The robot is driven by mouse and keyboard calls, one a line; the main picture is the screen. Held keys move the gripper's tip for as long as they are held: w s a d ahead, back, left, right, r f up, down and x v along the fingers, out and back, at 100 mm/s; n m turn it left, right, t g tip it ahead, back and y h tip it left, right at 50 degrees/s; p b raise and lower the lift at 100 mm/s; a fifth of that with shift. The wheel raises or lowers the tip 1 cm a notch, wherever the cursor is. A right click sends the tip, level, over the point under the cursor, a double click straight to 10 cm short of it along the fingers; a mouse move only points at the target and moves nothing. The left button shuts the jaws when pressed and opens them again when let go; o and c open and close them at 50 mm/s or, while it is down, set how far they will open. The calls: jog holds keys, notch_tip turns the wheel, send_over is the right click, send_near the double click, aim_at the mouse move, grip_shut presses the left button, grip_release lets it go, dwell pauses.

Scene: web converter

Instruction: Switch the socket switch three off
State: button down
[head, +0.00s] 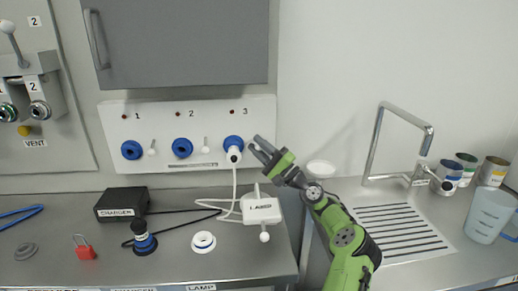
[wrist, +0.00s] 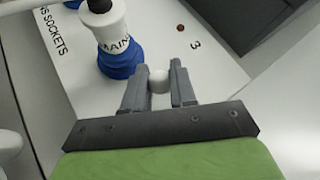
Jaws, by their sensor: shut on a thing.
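The white socket panel (head: 215,112) on the back wall has three blue sockets numbered 1, 2 and 3. Socket three (head: 233,141) holds a white plug marked MAIN (wrist: 110,28). My gripper (head: 260,150) is at the panel, just right of socket three. In the wrist view the fingers are closed around the white knob of switch three (wrist: 159,78), beside the blue socket and below the number 3. In the head view my gripper hides this switch. The levers of switch one (head: 152,147) and switch two (head: 205,145) stand free.
A black CHARGER box (head: 123,203) stands left. A grey cabinet (head: 180,45) hangs above the panel. A tap (head: 400,115) is right.

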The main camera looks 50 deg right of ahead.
jog(key=c, duration=1)
grip_release()
jog(key=shift+o, duration=0.2)
jog(key=shift+s+f, duration=0.1)
jog(key=shift+s, duration=0.1)
jog(key=s+d+p, duration=0.2)
jog(key=s, duration=1)
jog(key=shift+s+d+f, duration=0.2)
jog(key=shift+d+f, duration=0.05)
jog(key=shift+d, duration=0.1)
